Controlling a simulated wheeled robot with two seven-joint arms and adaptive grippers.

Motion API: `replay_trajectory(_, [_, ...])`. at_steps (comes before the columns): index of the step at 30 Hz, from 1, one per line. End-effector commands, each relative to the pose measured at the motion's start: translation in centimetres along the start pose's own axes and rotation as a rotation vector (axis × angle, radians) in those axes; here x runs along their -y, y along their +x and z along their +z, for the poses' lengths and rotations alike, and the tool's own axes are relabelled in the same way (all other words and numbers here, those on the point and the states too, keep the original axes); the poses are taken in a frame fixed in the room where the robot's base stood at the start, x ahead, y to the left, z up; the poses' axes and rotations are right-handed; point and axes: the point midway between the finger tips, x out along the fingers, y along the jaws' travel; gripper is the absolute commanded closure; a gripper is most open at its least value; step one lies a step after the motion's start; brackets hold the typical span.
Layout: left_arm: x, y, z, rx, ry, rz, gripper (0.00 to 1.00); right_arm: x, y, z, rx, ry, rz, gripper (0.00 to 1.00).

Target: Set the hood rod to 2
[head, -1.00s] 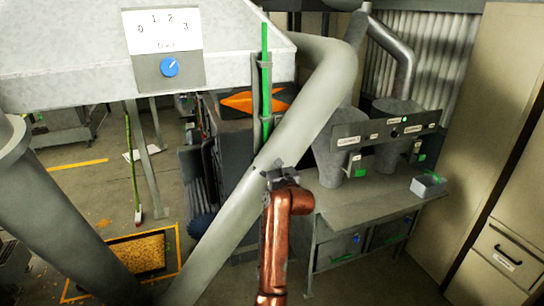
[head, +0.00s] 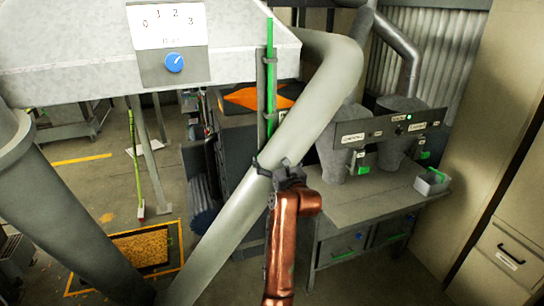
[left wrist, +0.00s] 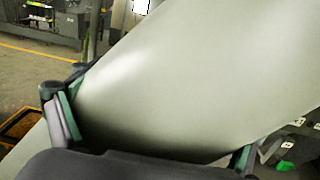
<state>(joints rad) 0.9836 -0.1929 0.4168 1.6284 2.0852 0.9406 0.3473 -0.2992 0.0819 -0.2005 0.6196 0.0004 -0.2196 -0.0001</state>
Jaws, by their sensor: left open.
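The grey hood (head: 70,60) fills the upper left of the head view. A thin green rod (head: 269,85) stands upright at its right edge, beside a grey bracket (head: 262,100). A white scale plate (head: 168,25) marked 0, 1, 2, 3 sits on the hood above a blue knob (head: 174,62); its exact pointing is too small to read. My left gripper (head: 280,170) is open below the rod, in front of the thick grey pipe (head: 235,220). In the left wrist view the pipe (left wrist: 180,80) fills the space beyond the spread fingers (left wrist: 150,125); contact cannot be told. My right gripper is not in view.
The pipe slants across the middle, close to my left gripper. A workbench (head: 385,205) with funnels, a control panel (head: 390,127) and a small box (head: 432,182) stands at right. A tall beige cabinet (head: 490,130) is at far right. A yellow-framed floor grate (head: 140,254) lies lower left.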

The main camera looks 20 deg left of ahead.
Motion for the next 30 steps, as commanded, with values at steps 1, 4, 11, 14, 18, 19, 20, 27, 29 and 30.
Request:
replay_trajectory(1, [0.1,-1.0,-0.1,-0.001,-0.002,-0.002,0.10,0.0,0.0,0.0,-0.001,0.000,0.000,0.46])
replay_trajectory(4, [0.1,-2.8,0.0,-0.001,-0.003,-0.002,0.10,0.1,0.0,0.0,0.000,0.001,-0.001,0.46])
replay_trajectory(11, [0.1,-5.3,0.0,-0.001,-0.001,-0.001,0.10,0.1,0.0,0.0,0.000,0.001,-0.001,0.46])
replay_trajectory(14, [0.0,-5.7,0.1,0.000,-0.001,0.000,0.10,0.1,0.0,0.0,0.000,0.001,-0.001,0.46])
replay_trajectory(18, [0.0,-5.7,0.1,0.000,0.000,0.000,0.10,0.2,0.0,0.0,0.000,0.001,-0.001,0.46])
replay_trajectory(19, [0.0,-5.7,0.1,0.000,0.000,0.000,0.10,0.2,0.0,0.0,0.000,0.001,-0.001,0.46])
replay_trajectory(20, [0.0,-5.7,0.1,0.000,0.000,0.000,0.10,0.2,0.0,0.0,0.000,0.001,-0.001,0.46])
replay_trajectory(27, [0.0,-5.5,-0.4,0.001,0.013,0.004,0.10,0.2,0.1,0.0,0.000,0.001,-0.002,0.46])
replay_trajectory(29, [-0.2,-5.1,-1.6,0.006,0.054,0.017,0.10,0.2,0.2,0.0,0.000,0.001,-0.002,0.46])
replay_trajectory(30, [-0.3,-4.7,-2.9,0.014,0.101,0.032,0.10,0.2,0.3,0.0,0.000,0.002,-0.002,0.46])
